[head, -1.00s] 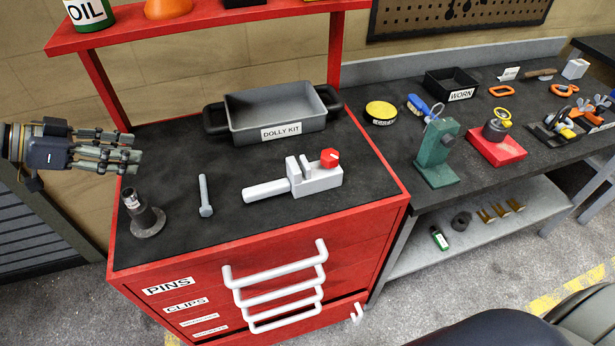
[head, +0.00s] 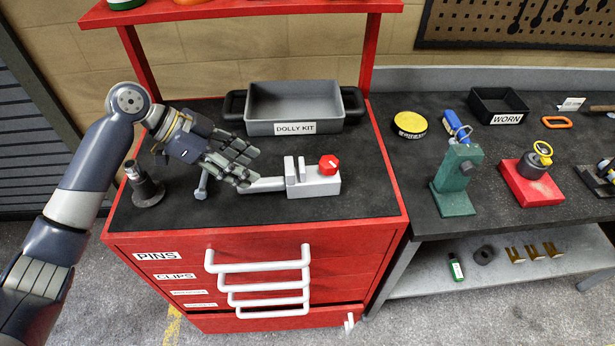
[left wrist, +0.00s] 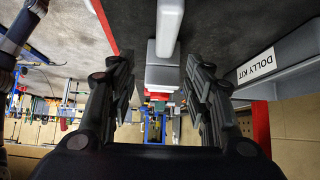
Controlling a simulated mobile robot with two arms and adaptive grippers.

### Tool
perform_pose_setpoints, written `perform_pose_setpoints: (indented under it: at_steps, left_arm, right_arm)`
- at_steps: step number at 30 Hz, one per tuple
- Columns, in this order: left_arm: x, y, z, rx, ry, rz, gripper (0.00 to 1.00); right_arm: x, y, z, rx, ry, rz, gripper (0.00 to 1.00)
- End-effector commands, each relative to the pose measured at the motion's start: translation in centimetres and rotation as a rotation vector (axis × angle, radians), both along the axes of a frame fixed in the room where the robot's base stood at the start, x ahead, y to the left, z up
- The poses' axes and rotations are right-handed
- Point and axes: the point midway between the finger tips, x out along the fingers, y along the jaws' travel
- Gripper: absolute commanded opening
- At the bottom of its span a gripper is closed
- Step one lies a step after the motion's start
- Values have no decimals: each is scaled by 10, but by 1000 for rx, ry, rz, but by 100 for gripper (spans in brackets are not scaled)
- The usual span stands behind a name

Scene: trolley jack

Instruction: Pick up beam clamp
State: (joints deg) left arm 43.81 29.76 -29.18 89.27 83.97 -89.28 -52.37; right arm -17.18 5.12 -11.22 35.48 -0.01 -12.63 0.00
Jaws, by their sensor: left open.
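The beam clamp, which I take to be the light grey block with upright jaws, a bar handle and a red knob (head: 314,181), lies on the black top of the red cabinet (head: 365,180). My left gripper (head: 248,169) is open at the left end of its handle, fingers pointing right. In the left wrist view the pale handle (left wrist: 169,30) runs in from the top, and the clamp's body (left wrist: 162,76) shows between the spread fingers (left wrist: 160,100). I cannot tell whether the fingers touch the handle. My right gripper is out of view.
A bolt (head: 202,184) stands out partly behind my left gripper, and a dark flanged post (head: 146,186) is further left. The grey DOLLY KIT tray (head: 294,104) is behind the clamp. A workbench with a green stand (head: 458,180) is to the right.

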Motion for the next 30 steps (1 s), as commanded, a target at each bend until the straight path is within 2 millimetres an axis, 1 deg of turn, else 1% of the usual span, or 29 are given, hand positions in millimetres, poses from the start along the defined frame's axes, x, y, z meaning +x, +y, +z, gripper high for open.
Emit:
perform_pose_setpoints:
  at_steps: [1, 3, 7, 10, 14, 18, 21, 26, 27, 29, 30]
  left_arm:
    - [0, -6, -3, -1, 2, -1, 47]
    - [1, -12, -10, -1, 2, 1, 47]
    - [1, -18, -16, -1, 1, 1, 47]
    - [3, -23, -23, -1, 3, 1, 47]
    - [7, -34, -39, -1, 4, 1, 47]
    - [7, -46, -53, -1, 2, 2, 47]
    - [8, -48, -57, -1, 1, 4, 47]
    - [8, -48, -58, -1, 0, 3, 47]
    - [8, -48, -58, -1, 0, 3, 44]
    - [8, -48, -58, -1, 0, 3, 31]
    - [8, -48, -58, -1, 0, 3, 22]
  right_arm:
    - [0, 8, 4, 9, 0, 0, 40]
    - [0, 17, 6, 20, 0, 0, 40]
    - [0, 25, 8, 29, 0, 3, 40]
    - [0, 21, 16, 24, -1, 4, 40]
    - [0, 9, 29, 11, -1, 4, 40]
    - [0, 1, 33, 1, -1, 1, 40]
    - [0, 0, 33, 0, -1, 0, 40]
    - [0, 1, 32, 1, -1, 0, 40]
    - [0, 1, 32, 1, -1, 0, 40]
    - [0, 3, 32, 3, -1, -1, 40]
    - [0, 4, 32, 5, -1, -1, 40]
